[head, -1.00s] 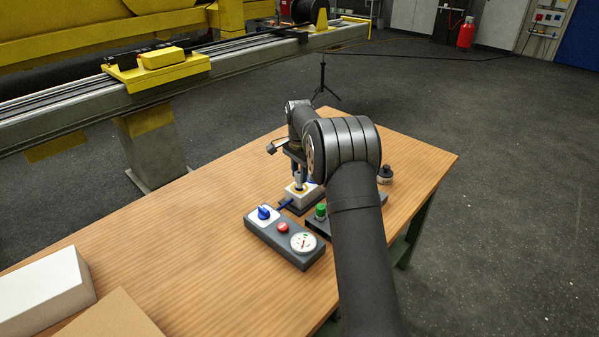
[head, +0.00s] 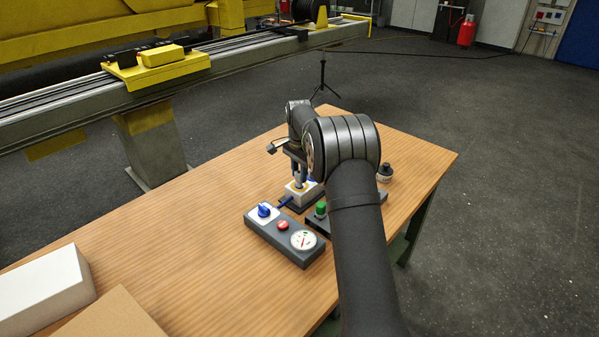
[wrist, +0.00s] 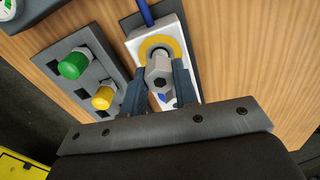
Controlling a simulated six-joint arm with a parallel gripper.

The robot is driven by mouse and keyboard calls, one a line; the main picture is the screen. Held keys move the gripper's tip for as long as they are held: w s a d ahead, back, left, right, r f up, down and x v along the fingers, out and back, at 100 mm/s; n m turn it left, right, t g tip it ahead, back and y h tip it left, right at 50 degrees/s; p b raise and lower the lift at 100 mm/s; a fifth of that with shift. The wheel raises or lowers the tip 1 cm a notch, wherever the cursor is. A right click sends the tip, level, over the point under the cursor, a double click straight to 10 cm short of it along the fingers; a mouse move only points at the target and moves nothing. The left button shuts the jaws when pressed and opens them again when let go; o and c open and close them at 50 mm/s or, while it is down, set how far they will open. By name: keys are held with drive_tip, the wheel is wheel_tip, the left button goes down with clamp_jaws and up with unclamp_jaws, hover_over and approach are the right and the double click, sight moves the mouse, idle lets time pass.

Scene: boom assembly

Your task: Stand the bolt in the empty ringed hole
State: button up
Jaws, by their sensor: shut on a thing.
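My gripper (wrist: 160,88) is shut on the bolt (wrist: 159,76), a grey hex-headed piece seen from above in the wrist view. The bolt is over the white block (wrist: 137,47) with a yellow ring (wrist: 161,45) on its top. In the head view my gripper (head: 298,170) points down at the white block (head: 294,194), with the bolt between its fingers low over the ring. The bolt's lower end and the hole are hidden, so I cannot tell whether its tip is inside the hole.
A dark plate holds a green knob (wrist: 75,64) and a yellow knob (wrist: 103,97) beside the block. A control box (head: 284,240) with a blue switch, red button and dial lies nearer. A dark round piece (head: 385,173) stands right.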

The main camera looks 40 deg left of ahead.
drive_tip(key=shift+f, duration=0.3)
drive_tip(key=shift+f, duration=0.65)
drive_tip(key=o, duration=1)
drive_tip(key=shift+r, duration=3.5)
wheel_tip(320, 180, down, 7)
drive_tip(key=shift+r, duration=0.4)
